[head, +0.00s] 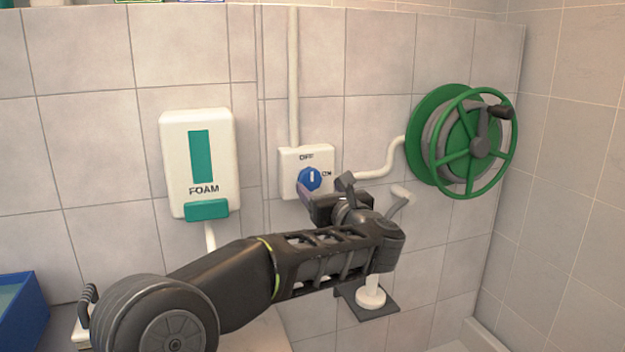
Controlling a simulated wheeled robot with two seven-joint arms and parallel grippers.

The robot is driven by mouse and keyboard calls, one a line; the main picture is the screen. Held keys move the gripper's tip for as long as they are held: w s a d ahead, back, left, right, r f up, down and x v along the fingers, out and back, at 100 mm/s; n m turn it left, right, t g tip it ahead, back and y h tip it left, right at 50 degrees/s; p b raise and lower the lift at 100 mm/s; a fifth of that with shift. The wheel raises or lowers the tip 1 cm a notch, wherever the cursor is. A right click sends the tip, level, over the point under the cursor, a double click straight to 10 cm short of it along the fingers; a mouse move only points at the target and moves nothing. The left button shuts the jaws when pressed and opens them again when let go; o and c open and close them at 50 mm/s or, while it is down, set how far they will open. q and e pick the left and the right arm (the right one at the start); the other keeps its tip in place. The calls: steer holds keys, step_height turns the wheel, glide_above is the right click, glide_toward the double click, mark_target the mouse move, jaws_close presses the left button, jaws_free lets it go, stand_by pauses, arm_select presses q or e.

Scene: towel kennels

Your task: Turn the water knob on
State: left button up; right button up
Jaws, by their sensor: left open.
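The water knob (309,179) is a small blue round knob with a white pointer mark. It sits on a white wall box (292,160) labelled OFF above and ON at the right. The white mark looks upright, toward OFF. My left gripper (326,184) is at the knob's lower right, its fingers spread on either side of the box's lower part. It is open. Whether a finger touches the knob I cannot tell. My left arm hides the wall below the box. My right gripper is not in view.
A white foam dispenser (174,160) hangs left of the box. A green hose reel (424,125) is mounted at the right, joined to the box by a white pipe (378,170). A blue bin (22,318) stands at lower left.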

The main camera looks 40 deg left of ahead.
mark_target(312, 179)
arm_select(q)
steer(key=p+x, duration=0.1)
steer(key=x, duration=0.5)
steer(key=shift+w+a+p, duration=0.15)
steer(key=shift+a+p, duration=0.05)
steer(key=shift+p, duration=0.1)
steer(key=c, duration=1.3)
